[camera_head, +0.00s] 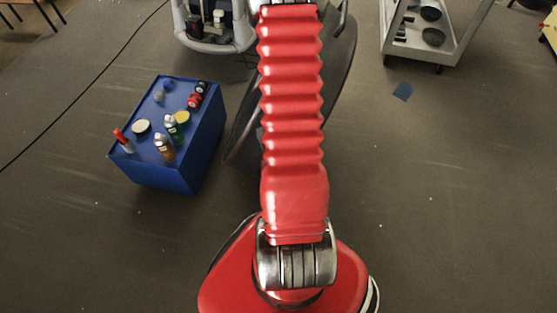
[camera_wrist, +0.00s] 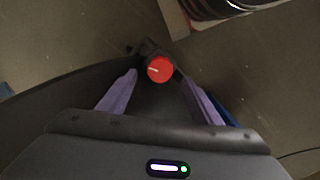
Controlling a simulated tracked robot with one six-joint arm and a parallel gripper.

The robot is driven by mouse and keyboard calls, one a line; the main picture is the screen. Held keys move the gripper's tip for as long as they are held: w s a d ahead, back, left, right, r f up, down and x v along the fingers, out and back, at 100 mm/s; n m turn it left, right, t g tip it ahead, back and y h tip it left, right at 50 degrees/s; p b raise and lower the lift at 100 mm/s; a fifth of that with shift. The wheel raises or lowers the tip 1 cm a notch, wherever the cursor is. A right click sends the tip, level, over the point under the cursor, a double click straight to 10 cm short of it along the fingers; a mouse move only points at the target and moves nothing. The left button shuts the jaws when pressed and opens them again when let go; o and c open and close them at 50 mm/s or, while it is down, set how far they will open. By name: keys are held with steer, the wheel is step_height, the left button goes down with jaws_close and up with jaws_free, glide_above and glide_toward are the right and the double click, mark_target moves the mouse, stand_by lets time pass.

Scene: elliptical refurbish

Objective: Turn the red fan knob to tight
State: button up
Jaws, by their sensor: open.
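The red fan knob (camera_wrist: 160,69) shows in the wrist view as a round red cap with a pale line pointing left. It sits on a dark mount at the upper middle of the picture. My gripper (camera_wrist: 157,76) is open in the wrist view, with one purple finger at the left of the knob and one at the right. A gap shows between the left finger and the knob; whether the right finger touches it I cannot tell. In the head view my red arm hides the knob and my gripper.
A blue box (camera_head: 160,178) with several bottles and cans on top stands left of my arm. A grey-white cart (camera_head: 458,45) with black round parts stands at the upper right. A machine (camera_head: 215,42) stands at the top. The floor at right is mostly clear.

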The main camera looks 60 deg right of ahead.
steer(key=shift+f, duration=2.55)
steer(key=shift+c, duration=0.3)
steer(key=c, duration=1)
steer(key=shift+m, duration=2.4)
steer(key=o, duration=1.1)
steer(key=shift+c, duration=0.2)
